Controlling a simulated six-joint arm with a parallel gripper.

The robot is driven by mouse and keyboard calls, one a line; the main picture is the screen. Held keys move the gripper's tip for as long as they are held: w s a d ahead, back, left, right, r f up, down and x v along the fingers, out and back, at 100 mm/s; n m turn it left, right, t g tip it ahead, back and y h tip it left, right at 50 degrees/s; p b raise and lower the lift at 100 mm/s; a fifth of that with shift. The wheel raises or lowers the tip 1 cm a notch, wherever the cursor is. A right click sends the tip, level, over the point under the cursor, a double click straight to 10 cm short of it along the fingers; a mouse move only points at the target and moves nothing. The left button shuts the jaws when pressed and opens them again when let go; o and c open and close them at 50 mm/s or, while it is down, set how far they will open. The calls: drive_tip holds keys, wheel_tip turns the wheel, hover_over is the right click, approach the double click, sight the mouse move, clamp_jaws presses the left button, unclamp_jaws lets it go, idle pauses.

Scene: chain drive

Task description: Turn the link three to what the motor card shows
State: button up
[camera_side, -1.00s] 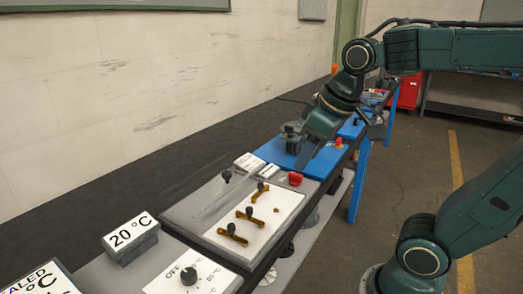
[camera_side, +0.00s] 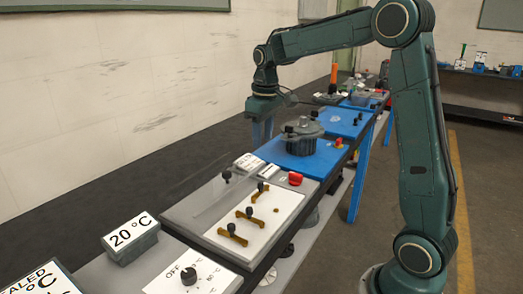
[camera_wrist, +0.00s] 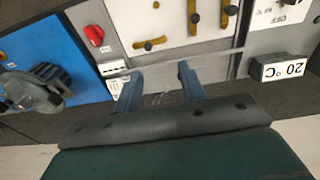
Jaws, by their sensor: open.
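Three brass links with black knobs sit on a white panel (camera_side: 222,237): one near the cards (camera_side: 263,193), one in the middle (camera_side: 250,217) and one nearest the camera (camera_side: 232,237). Which is link three, I cannot tell. A grey motor-like unit (camera_side: 302,143) stands on a blue plate. My gripper (camera_side: 262,138) is open and empty, above the bench's wall side, apart from the links.
A "20 °C" block (camera_side: 131,238) and an OFF dial (camera_side: 188,276) are nearer the camera. The dark strip along the wall (camera_side: 120,190) is clear.

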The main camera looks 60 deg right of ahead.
hover_over(261, 183)
wheel_tip(261, 183, down, 4)
drive_tip(key=shift+a+r+g, duration=0.1)
drive_tip(key=shift+g, duration=0.3)
wheel_tip(261, 183, down, 14)
drive_tip(key=shift+r, duration=0.1)
idle(0.5)
drive_tip(key=shift+c, duration=0.4)
clamp_jaws()
